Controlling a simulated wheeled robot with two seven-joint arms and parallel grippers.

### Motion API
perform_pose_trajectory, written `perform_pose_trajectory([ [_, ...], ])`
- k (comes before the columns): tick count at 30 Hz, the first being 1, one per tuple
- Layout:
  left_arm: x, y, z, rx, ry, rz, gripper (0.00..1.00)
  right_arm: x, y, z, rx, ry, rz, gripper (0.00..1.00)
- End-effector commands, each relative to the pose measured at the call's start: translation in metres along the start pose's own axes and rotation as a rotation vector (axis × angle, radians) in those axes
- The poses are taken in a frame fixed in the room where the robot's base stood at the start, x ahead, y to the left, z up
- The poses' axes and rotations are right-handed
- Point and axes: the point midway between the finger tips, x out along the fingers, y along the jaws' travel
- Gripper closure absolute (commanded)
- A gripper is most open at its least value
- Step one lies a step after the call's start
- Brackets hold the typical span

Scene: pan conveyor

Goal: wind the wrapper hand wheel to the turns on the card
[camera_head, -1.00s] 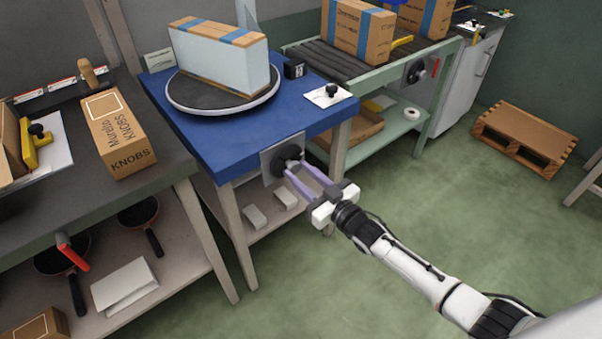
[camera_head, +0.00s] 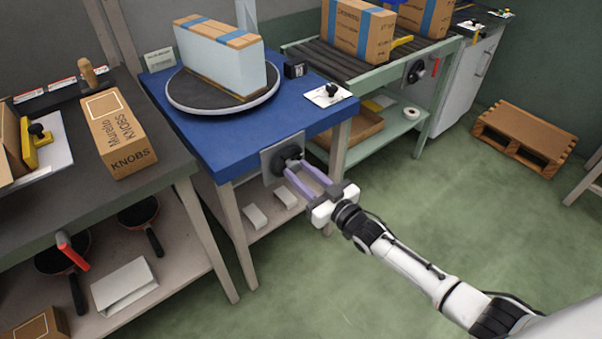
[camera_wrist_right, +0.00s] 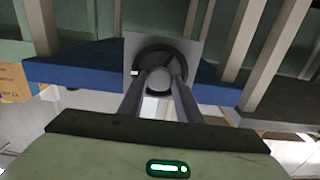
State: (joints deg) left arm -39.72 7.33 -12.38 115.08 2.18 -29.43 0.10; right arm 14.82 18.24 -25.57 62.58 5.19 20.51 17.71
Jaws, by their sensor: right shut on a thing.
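The black hand wheel (camera_head: 283,166) sits on a grey plate (camera_head: 268,163) on the front of the blue wrapper table (camera_head: 216,148). My right gripper (camera_head: 297,167) is shut on the wheel's knob. In the right wrist view the pale round knob (camera_wrist_right: 160,79) lies between the two fingers, in front of the dark wheel (camera_wrist_right: 158,57). A tall pale-sided carton (camera_head: 215,62) stands on the round turntable (camera_head: 195,94) above. A small card (camera_head: 159,58) stands at the table's back left; its writing is too small to read. My left gripper is not in view.
A small black box with a white display (camera_head: 294,68) and a white plate with a black knob (camera_head: 328,95) sit on the blue table. A bench with a KNOBS carton (camera_head: 118,135) is at left. A roller conveyor (camera_head: 325,61) is behind. The floor at right is clear up to a pallet (camera_head: 525,137).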

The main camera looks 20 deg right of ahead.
Motion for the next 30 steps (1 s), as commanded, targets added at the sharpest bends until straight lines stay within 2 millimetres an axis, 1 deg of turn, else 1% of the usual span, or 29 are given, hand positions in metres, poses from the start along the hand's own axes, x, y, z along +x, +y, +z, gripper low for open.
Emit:
perform_pose_trajectory([
  [9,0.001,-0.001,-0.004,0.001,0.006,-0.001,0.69,0.0,0.0,0.0,0.0,0.0,0.0,0.91],
  [10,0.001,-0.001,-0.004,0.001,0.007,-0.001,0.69,0.0,0.0,0.0,-0.001,0.0,0.0,0.66],
  [12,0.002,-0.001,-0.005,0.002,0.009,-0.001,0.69,0.0,0.0,0.0,-0.001,0.0,0.0,0.54],
  [13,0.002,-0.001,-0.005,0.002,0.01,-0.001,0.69,0.0,0.0,0.0,-0.001,0.0,0.0,0.51],
  [23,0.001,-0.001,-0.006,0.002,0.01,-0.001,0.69,-0.003,0.0,0.0,0.0,-0.001,0.0,0.51],
  [26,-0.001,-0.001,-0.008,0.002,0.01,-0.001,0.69,-0.013,0.0,0.0,0.0,-0.002,0.0,0.51],
  [30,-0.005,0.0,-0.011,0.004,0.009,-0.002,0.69,-0.04,0.0,0.0,0.0,-0.004,0.001,0.51],
])
